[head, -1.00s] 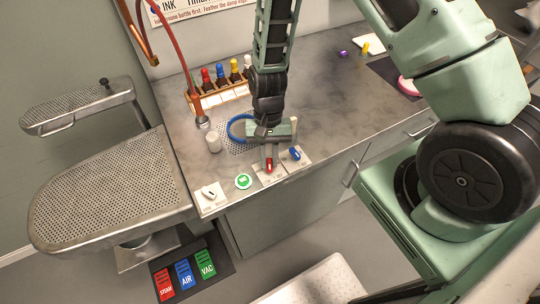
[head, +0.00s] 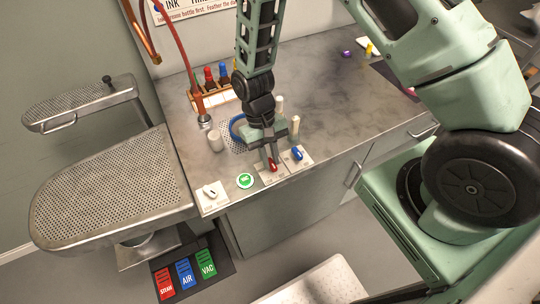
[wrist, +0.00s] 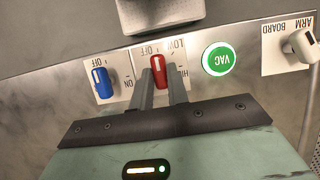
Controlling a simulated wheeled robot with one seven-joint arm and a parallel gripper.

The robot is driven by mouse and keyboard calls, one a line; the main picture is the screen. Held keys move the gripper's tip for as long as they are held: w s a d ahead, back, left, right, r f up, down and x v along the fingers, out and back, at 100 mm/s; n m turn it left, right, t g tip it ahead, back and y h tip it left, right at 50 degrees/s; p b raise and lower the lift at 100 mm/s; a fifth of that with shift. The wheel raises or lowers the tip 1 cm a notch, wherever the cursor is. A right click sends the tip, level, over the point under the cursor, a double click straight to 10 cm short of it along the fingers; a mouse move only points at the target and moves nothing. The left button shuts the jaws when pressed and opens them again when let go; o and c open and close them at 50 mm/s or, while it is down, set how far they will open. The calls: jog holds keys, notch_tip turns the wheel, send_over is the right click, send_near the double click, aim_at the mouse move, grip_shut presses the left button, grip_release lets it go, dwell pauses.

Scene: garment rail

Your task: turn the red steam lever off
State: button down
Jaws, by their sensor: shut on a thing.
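The red steam lever (head: 273,166) sits on a white plate at the counter's front edge. It also shows in the wrist view (wrist: 159,70), upright in the picture, its upper end close to the OFF mark; LOW and HI are printed to its right. My gripper (wrist: 160,76) is shut on the red lever, one finger on each side, and partly hides its lower end. In the head view my gripper (head: 271,158) reaches down to the lever from above.
The blue lever (head: 297,153) stands close beside the red one. The green VAC button (head: 245,180) and the arm board switch (head: 211,194) are to the left. A red hose (head: 178,40), a bottle rack (head: 213,97) and a white cylinder (head: 215,141) stand behind.

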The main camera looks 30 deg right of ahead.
jog(key=c, duration=1.4)
grip_release()
jog(key=shift+o, duration=0.2)
jog(key=shift+w+r, duration=0.1)
jog(key=b+v, duration=0.3)
jog(key=v, duration=1.4)
jog(key=shift+r, duration=0.2)
jog(key=s+a+r+n+t, duration=0.2)
jog(key=s+a+r+n, duration=0.1)
jog(key=s, duration=0.7)
jog(key=s+a+r+n+t, duration=0.2)
jog(key=s+a+r+n, duration=0.1)
jog(key=s, duration=0.8)
jog(key=shift+s+a+r+n+t+y+b, duration=0.2)
jog(key=shift+s+r+n+t+y+b, duration=0.15)
jog(key=shift+n, duration=0.45)
